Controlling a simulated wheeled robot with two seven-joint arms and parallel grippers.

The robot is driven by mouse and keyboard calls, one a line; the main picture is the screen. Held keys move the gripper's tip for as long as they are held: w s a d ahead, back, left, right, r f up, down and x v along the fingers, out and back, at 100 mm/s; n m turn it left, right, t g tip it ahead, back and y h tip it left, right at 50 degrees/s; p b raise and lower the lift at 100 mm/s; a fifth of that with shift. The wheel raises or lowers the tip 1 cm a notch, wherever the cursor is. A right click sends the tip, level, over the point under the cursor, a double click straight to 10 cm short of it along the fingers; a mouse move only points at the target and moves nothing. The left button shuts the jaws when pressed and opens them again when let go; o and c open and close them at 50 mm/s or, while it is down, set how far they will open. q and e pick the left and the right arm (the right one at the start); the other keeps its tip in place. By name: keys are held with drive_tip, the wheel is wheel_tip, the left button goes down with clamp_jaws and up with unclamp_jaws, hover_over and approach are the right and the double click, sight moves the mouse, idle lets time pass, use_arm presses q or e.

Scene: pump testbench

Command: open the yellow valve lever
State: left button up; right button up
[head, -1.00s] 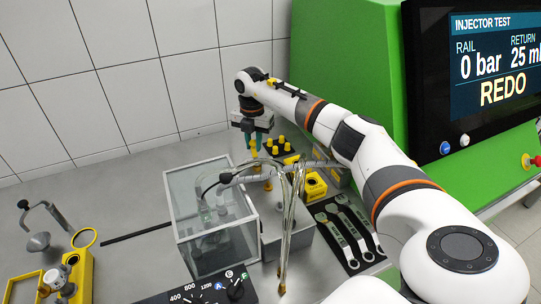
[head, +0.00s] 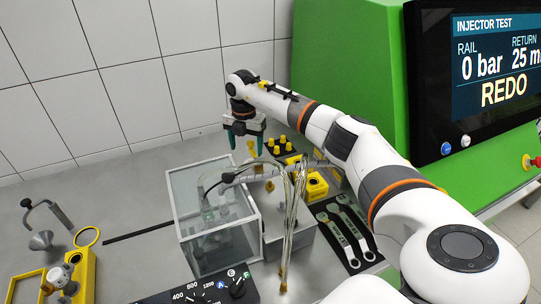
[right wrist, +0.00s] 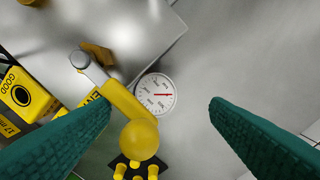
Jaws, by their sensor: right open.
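The yellow valve lever (right wrist: 122,104) shows in the right wrist view as a yellow bar with a round knob at its end. Its other end meets a grey fitting at upper left. In the head view, a small yellow piece (head: 252,148), which looks like the lever, stands by my right gripper (head: 245,144). My right gripper (right wrist: 158,105) is open, with green fingers. The lever's knob shows between the fingers, nearer the left one. Nothing is held, and I cannot tell whether a finger touches the lever. My left gripper is not in view.
A round dial gauge (right wrist: 156,94) lies beside the lever. Yellow pegs stand on a black block (head: 269,149) close to the gripper. A glass box (head: 180,213), hoses (head: 290,215) and wrenches on a black mat (head: 363,258) are nearer. The green bench housing (head: 335,60) stands at right.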

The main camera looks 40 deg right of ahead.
drive_tip(key=shift+s+d+r, duration=0.1)
drive_tip(key=shift+d, duration=0.1)
drive_tip(key=shift+d+r+p, duration=0.15)
drive_tip(key=shift+r+p, duration=2.35)
drive_tip(key=shift+r, duration=0.55)
drive_tip(key=shift+f, duration=0.1)
